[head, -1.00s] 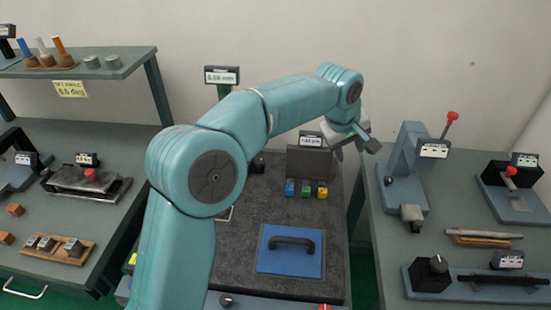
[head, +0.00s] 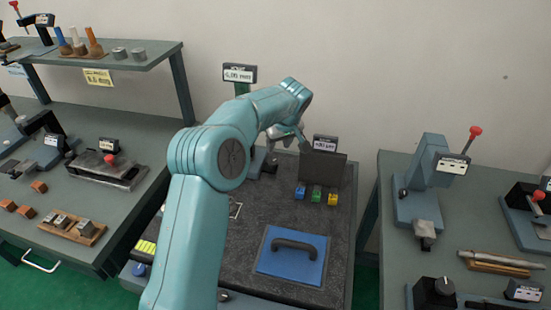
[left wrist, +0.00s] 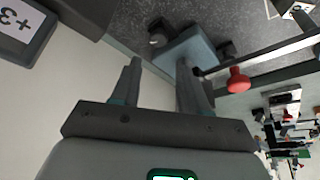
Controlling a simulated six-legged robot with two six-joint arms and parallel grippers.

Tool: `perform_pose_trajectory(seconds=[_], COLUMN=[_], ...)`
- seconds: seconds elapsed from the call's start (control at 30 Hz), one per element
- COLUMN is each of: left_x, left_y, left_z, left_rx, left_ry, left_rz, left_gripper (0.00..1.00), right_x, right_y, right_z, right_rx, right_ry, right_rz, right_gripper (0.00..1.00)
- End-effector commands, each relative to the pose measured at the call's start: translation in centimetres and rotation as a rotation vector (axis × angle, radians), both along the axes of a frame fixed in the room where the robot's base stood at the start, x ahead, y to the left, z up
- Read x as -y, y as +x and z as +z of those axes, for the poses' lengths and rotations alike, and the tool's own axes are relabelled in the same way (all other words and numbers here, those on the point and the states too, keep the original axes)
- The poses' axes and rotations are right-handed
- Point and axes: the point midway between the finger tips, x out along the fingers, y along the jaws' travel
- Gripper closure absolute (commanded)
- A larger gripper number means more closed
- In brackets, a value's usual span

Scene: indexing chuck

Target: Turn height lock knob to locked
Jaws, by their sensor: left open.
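A height gauge with a green post and a readout (head: 240,74) stands at the back left of the dark granite plate; my arm hides much of it. My left gripper (head: 287,138) is above the back of the plate, right of the post. In the left wrist view its two fingers (left wrist: 158,66) are apart with nothing between them. Beyond the tips are a blue-grey block (left wrist: 190,45) with a small dark round knob (left wrist: 156,40) and a red ball knob (left wrist: 238,80) right of the fingers. I cannot tell which is the height lock knob or its setting. My right gripper is not in view.
A dark upright block (head: 324,168) with a readout is right of my gripper. Blue, green and yellow small blocks (head: 317,195) stand in front of it. A blue plate with a black handle (head: 290,255) lies nearer. Benches stand left and right.

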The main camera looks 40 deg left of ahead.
Motion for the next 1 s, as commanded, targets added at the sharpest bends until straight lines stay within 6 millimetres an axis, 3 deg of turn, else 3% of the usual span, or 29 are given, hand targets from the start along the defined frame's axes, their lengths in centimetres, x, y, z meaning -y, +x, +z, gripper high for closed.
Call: perform_pose_trajectory(seconds=[0.2,0.4,0.6,0.87,0.93,1.0], left_x=[-1.7,-2.8,-3.3,-3.4,-3.4,-3.4], left_y=[1.0,1.7,2.1,2.1,2.1,2.1], left_z=[-4.8,-8.1,-9.7,-9.9,-9.9,-9.9], left_rx=[-0.004,-0.001,0.001,0.001,0.001,0.001], left_ry=[0.0,-0.001,0.0,0.0,0.0,0.0], left_rz=[-0.001,-0.002,-0.003,-0.003,-0.003,-0.003], left_gripper=[0.56,0.56,0.56,0.56,0.72,0.95], right_x=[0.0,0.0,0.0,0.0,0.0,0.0], right_y=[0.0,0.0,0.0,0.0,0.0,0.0], right_z=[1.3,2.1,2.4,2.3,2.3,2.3], right_rx=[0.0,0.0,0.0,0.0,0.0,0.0], right_ry=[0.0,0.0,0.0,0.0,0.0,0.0], right_rz=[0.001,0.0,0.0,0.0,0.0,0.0], right_gripper=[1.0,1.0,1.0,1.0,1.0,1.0])
